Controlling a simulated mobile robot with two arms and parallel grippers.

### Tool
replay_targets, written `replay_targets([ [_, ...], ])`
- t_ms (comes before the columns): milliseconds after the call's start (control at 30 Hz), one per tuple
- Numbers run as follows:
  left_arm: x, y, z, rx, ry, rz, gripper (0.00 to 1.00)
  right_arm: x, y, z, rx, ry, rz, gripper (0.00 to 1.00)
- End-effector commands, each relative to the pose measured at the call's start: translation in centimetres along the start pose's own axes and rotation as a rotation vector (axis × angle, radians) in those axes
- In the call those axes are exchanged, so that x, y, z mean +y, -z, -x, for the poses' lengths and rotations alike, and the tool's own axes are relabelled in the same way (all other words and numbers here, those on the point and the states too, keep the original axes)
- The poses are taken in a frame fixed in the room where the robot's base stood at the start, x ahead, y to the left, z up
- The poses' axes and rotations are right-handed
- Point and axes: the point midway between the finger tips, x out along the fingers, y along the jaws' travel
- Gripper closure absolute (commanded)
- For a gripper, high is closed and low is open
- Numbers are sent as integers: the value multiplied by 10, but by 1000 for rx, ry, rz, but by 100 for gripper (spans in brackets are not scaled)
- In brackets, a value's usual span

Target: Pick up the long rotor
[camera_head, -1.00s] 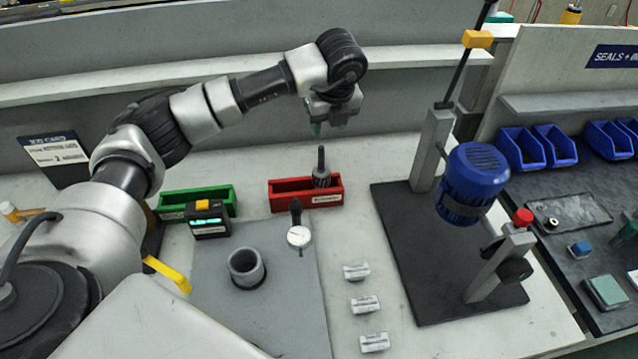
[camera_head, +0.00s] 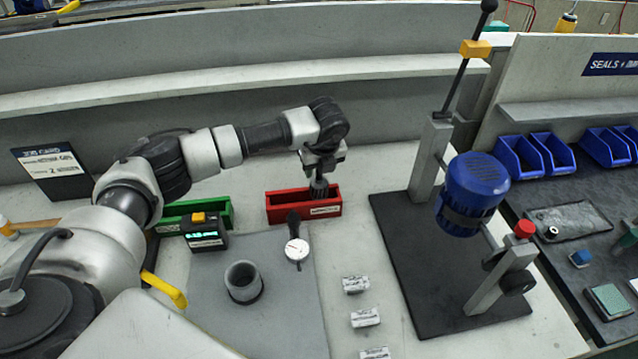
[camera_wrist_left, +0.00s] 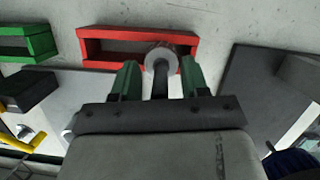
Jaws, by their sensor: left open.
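The long rotor (camera_head: 319,188) stands upright in the red bin (camera_head: 283,213), its dark ribbed body showing below my left gripper (camera_head: 319,173). In the head view, my gripper hides its upper shaft. In the left wrist view, the rotor's round grey body (camera_wrist_left: 160,56) and dark shaft (camera_wrist_left: 160,86) show between the two green fingers of my left gripper (camera_wrist_left: 159,80). The gripper is open, with a finger on either side of the shaft and visible gaps. My right gripper is not in view.
A green bin (camera_head: 221,215) and a black display box (camera_head: 204,236) stand left of the red bin. A dial gauge (camera_head: 297,248) and a grey cup (camera_head: 243,281) sit in front. A press with a blue motor (camera_head: 473,190) stands to the right.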

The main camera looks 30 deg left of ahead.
Motion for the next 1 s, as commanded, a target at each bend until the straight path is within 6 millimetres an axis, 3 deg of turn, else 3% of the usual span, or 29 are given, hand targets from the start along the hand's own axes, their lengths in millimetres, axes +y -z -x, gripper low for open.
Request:
replay_targets([
  [333,0,0,-11,0,0,0,56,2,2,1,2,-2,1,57],
  [633,0,0,-10,0,0,0,100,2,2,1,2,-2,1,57],
  [1000,0,-1,-9,-2,3,1,100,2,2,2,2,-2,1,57],
])
